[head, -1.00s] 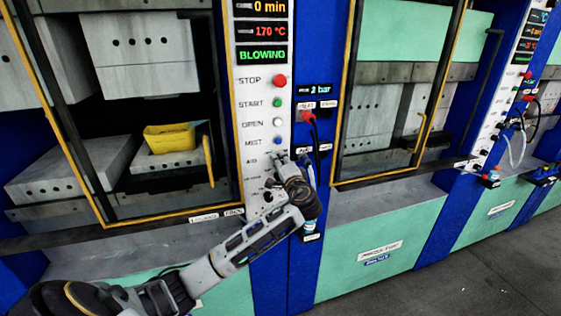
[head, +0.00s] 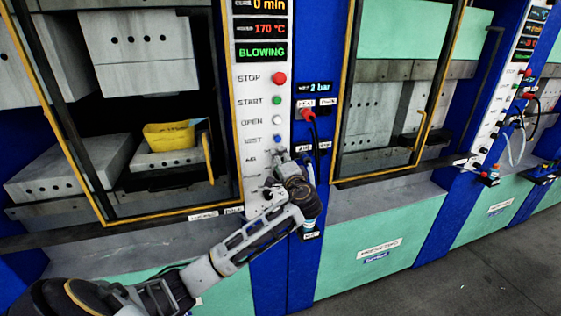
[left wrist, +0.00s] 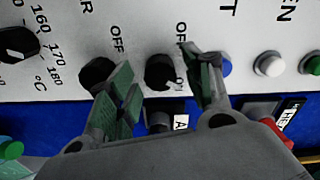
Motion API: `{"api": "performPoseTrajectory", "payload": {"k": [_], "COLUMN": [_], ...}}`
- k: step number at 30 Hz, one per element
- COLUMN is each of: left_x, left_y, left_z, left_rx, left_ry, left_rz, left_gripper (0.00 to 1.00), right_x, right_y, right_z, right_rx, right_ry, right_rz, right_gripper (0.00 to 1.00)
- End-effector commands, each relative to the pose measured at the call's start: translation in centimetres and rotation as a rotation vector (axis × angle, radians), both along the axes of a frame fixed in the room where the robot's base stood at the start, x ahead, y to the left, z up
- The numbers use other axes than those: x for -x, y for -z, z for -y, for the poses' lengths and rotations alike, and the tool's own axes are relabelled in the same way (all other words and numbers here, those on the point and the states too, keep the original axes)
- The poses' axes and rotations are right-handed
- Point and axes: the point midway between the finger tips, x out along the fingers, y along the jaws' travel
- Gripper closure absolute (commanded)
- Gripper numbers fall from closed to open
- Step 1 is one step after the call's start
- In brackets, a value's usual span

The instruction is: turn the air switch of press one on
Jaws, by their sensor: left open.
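The control panel of the nearest press (head: 262,120) has a column of buttons with the AIR label (head: 251,160) under the blue MIST button (head: 278,139). In the left wrist view, a black AIR switch knob (left wrist: 160,73) sits beside the blue button (left wrist: 225,66), with OFF and ON lettering near it. My left gripper (head: 281,162) is at the panel, open, its green-padded fingers (left wrist: 158,70) on either side of this knob. Whether they touch it I cannot tell. The gripper and wrist hide the lower panel in the head view. My right gripper is not in view.
Another black knob (left wrist: 97,74) lies just beyond the left finger, with a temperature dial (left wrist: 17,43) farther left. A red plug with a hose (head: 307,114) is right of the panel. A yellow container (head: 169,136) sits inside the open press. Floor is clear at right.

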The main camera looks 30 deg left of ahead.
Motion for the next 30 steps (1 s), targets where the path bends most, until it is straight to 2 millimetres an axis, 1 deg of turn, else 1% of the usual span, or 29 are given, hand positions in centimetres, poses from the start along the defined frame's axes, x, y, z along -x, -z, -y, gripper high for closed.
{"api": "performPoseTrajectory", "payload": {"k": [8, 21, 27, 30], "left_x": [1.7, 5.9, 7.1, 7.4], "left_y": [0.1, 0.1, 0.1, 0.0], "left_z": [2.1, 6.9, 8.4, 8.7], "left_rx": [0.001, 0.002, 0.001, 0.001], "left_ry": [0.002, 0.001, 0.002, 0.0], "left_rz": [-0.001, 0.0, -0.001, -0.001], "left_gripper": [0.49, 0.49, 0.49, 0.49], "right_x": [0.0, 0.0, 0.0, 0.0], "right_y": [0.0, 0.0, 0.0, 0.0], "right_z": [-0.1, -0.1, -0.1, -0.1], "right_rx": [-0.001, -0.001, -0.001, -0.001], "right_ry": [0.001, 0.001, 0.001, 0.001], "right_rz": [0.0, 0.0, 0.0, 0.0], "right_gripper": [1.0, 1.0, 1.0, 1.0]}}
